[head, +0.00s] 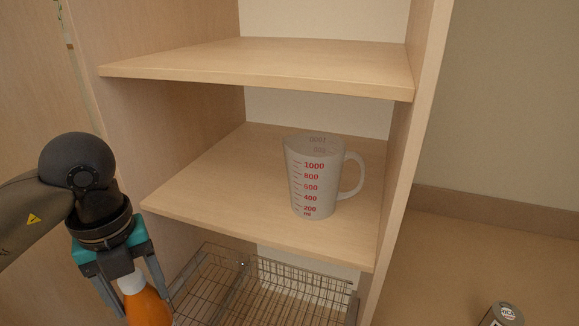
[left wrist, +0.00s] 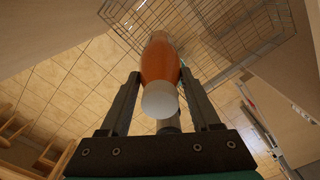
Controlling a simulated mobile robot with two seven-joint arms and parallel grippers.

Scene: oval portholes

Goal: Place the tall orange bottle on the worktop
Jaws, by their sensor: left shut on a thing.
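The orange bottle (head: 147,307) has a white cap and hangs below my left gripper (head: 143,287) at the lower left of the head view. The left gripper is shut on it near the cap. In the left wrist view the bottle (left wrist: 159,64) sits between the two fingers of the gripper (left wrist: 158,82), cap toward the camera. Its lower end is cut off in the head view. The worktop (head: 470,262) seems to be the wooden surface at the right of the cabinet. My right gripper is not in view.
A measuring jug (head: 313,178) with red marks stands on the middle shelf (head: 215,190). An empty upper shelf (head: 270,62) is above it. A wire basket (head: 265,288) is below, close to the bottle. A grey-topped container (head: 503,314) stands at the lower right.

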